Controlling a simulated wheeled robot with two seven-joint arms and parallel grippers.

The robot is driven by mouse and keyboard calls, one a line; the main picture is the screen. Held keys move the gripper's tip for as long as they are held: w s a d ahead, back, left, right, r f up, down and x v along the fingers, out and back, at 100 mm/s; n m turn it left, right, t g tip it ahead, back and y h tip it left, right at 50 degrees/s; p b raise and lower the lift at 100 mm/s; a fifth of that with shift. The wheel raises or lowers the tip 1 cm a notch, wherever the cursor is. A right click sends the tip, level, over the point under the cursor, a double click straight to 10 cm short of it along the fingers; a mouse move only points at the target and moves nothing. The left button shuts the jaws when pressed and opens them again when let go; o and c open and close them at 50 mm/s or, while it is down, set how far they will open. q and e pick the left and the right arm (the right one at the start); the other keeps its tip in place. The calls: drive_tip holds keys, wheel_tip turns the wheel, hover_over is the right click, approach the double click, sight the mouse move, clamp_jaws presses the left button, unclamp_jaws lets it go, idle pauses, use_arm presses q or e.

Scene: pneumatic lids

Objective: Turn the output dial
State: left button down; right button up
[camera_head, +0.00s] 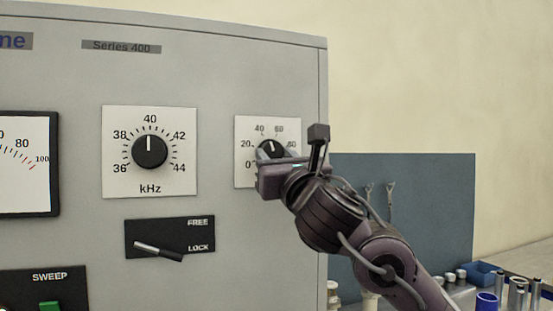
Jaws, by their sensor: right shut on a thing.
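The output dial (268,148) is a black knob on a white scale plate at the right side of the grey front panel. Its visible marks run from 0 through 20, 40 and 60 to 80. My right gripper (270,158) is at this dial, its fingers shut on the knob. The gripper and wrist cover the lower right of the plate, so any label there is hidden. The knob's white pointer line shows near its top, tilted slightly left of straight up. My left gripper is not in view.
Left of it is the kHz dial (150,152), pointing near 40. Below that is a FREE/LOCK lever (158,251), with its handle end near LOCK. A meter (25,163) and a green SWEEP switch (50,307) are at far left. A blue bin (484,273) stands at right.

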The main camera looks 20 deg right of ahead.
drive_tip(key=shift+a+f+m+h+b, duration=0.1)
drive_tip(key=shift+m+h+b, duration=0.4)
drive_tip(key=shift+m+b, duration=0.25)
drive_tip(key=shift+a+f+m+h+b, duration=0.1)
drive_tip(key=shift+m+h+b, duration=0.45)
drive_tip(key=shift+m, duration=0.3)
drive_tip(key=m+h+b, duration=0.1)
drive_tip(key=m, duration=0.1)
drive_tip(key=shift+m+b, duration=0.3)
drive_tip(key=shift+b, duration=0.05)
drive_tip(key=m+h+b, duration=0.1)
drive_tip(key=m, duration=0.1)
drive_tip(key=m+g+h+b, duration=0.1)
drive_tip(key=m, duration=0.2)
drive_tip(key=shift+a+r+h, duration=0.15)
drive_tip(key=shift+r+h, duration=0.05)
drive_tip(key=shift+h, duration=0.15)
drive_tip(key=m, duration=0.2)
drive_tip(key=m+g+h, duration=0.1)
drive_tip(key=m, duration=0.1)
drive_tip(key=shift+a+r+m+h, duration=0.15)
drive_tip(key=shift+m+h, duration=0.15)
drive_tip(key=shift+r+m+g+h, duration=0.15)
drive_tip(key=shift+m+g, duration=0.3)
drive_tip(key=shift+m, duration=0.5)
drive_tip(key=shift+f+m+g+h, duration=0.15)
drive_tip(key=shift+m+g, duration=0.3)
drive_tip(key=shift+m, duration=0.5)
drive_tip(key=shift+r+m, duration=0.15)
drive_tip(key=shift+m, duration=0.15)
